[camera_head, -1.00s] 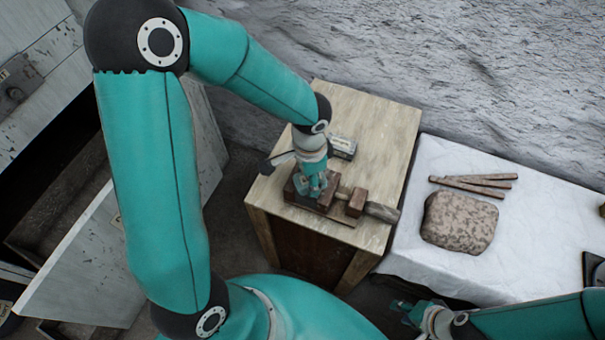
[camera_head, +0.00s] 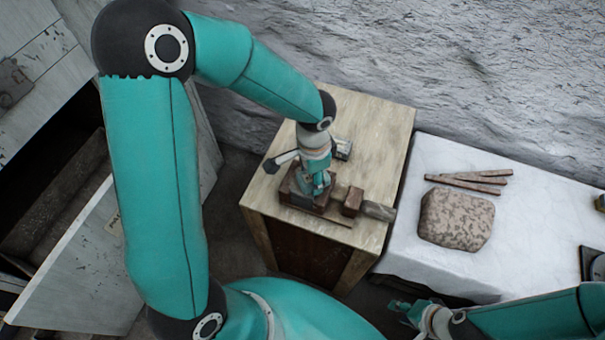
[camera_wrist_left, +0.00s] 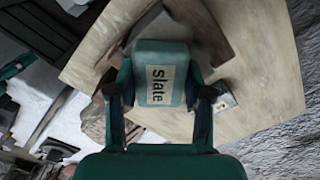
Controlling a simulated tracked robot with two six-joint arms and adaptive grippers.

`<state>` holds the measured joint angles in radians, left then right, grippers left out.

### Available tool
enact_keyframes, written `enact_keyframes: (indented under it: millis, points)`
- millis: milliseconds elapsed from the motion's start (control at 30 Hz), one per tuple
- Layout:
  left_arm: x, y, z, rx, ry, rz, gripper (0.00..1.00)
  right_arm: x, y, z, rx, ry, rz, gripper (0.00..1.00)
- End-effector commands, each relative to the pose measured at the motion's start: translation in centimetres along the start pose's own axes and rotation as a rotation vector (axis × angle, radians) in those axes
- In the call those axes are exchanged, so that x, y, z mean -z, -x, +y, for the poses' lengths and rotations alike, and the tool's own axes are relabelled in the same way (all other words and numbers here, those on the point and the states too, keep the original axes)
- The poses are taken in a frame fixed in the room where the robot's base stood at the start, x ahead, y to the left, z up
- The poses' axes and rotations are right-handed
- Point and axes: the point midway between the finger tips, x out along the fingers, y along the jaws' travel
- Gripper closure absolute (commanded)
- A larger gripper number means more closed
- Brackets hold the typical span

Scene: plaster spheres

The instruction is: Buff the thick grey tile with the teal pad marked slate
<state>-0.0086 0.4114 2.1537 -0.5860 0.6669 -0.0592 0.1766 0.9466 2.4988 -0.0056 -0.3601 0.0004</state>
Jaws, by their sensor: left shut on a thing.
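My left gripper (camera_head: 318,186) is over the wooden cabinet top in the head view, pointing down at a brown wooden fixture (camera_head: 333,211). In the left wrist view the left gripper (camera_wrist_left: 160,92) is shut on the teal pad (camera_wrist_left: 157,58), whose white label reads "slate". A flat grey piece (camera_wrist_left: 150,26), seemingly the thick grey tile, shows just beyond the pad, partly hidden by it. I cannot tell whether pad and tile touch. My right gripper (camera_head: 408,312) is low in the head view, in front of the white-covered table; its fingers are too small to read.
A small labelled box (camera_head: 343,149) stands behind the left gripper on the cabinet top (camera_head: 375,125). On the white-covered table (camera_head: 540,215) lie a speckled brown stone-like block (camera_head: 457,219) and several wooden sticks (camera_head: 470,182). The rough wall (camera_head: 450,70) is behind.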

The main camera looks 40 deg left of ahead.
Motion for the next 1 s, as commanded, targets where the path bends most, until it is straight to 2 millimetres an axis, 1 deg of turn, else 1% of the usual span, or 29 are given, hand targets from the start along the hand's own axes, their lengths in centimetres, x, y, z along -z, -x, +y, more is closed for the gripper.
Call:
enact_keyframes:
  millis: [300,533,800,900,1000]
  points:
    - [-1.8,0.0,0.0,0.0,0.001,0.001,0.88,0.0,-0.4,0.1,0.0,0.0,0.0,0.63]
    - [-2.5,0.0,0.0,-0.001,0.0,0.0,0.88,0.0,-0.6,0.2,0.0,0.0,0.0,0.63]
    - [-4.1,-0.2,0.0,-0.001,0.001,-0.001,0.88,0.0,-1.0,0.3,0.0,0.0,0.0,0.63]
    - [-4.1,-0.2,0.1,-0.001,0.0,-0.002,0.88,0.0,-1.0,0.3,0.0,0.0,0.0,0.63]
    - [-3.7,-0.2,0.1,-0.002,-0.001,-0.002,0.88,0.0,-0.9,0.3,0.0,0.0,0.0,0.63]
